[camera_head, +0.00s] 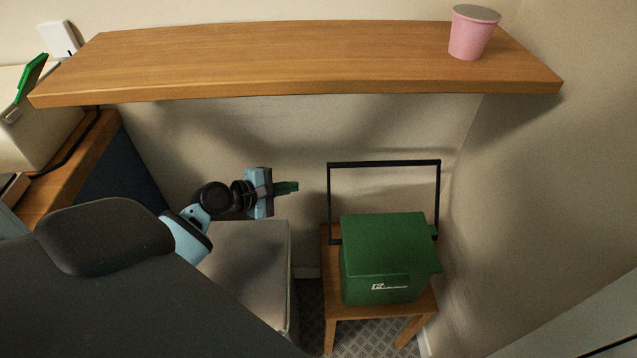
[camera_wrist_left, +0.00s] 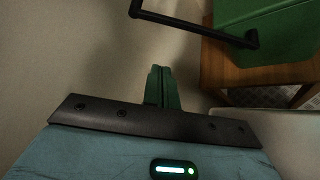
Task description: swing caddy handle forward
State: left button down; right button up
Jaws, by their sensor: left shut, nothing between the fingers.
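The caddy (camera_head: 378,245) is a green box with a pale logo on its front, standing on a small wooden stool. Its black handle (camera_head: 384,163) is a square frame that stands up behind the box. In the left wrist view the handle (camera_wrist_left: 190,27) crosses the top, and part of the green caddy (camera_wrist_left: 262,18) shows at the top right. My left gripper (camera_head: 296,187) is to the left of the handle, apart from it, with its fingers shut and empty. The shut fingers (camera_wrist_left: 162,82) also show in the left wrist view. My right gripper is not in view.
A wooden shelf (camera_head: 290,62) spans the wall above, with a pink cup (camera_head: 470,38) on its right end. The stool (camera_head: 380,309) stands near the right wall. A pale box-like seat (camera_head: 247,262) is below my left arm. A toaster-like appliance (camera_head: 35,115) is at the left.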

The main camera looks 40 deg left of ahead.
pick_arm(q)
jog(key=w+d+f, duration=0.1)
jog(key=w+d, duration=0.4)
jog(key=w, duration=0.1)
jog(key=shift+f, duration=0.2)
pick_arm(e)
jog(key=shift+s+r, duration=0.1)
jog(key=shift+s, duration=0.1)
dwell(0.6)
pick_arm(q)
jog(key=shift+d, duration=0.1)
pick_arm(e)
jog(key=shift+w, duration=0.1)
